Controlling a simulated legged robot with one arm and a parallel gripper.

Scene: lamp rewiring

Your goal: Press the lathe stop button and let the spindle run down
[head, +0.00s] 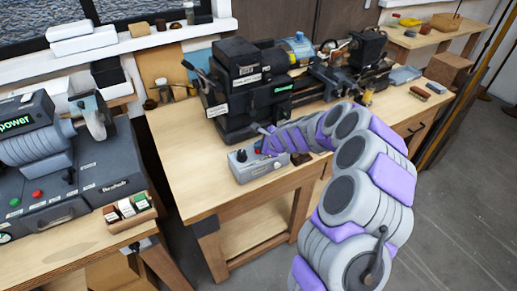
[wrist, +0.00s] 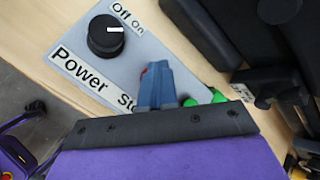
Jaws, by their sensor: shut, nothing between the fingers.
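The grey control box (head: 262,170) sits at the front edge of the bench, before the black lathe (head: 250,85). In the wrist view the box (wrist: 150,48) has a black knob (wrist: 107,35) marked Off/On, a "Power" label and a label starting "Sto". My gripper (wrist: 158,68) is shut and empty, its blue-grey fingertips over the box face. A sliver of red (wrist: 143,72) shows at their left edge, probably the stop button, mostly hidden behind them. I cannot tell whether the tips touch it. Whether the spindle turns cannot be told.
Green parts (wrist: 218,96) show right of my fingers in the wrist view. The wooden bench (head: 185,150) has clear top left of the box. A machine (head: 45,150) with red and green buttons stands on another bench at left. A brush (head: 419,93) lies at the right.

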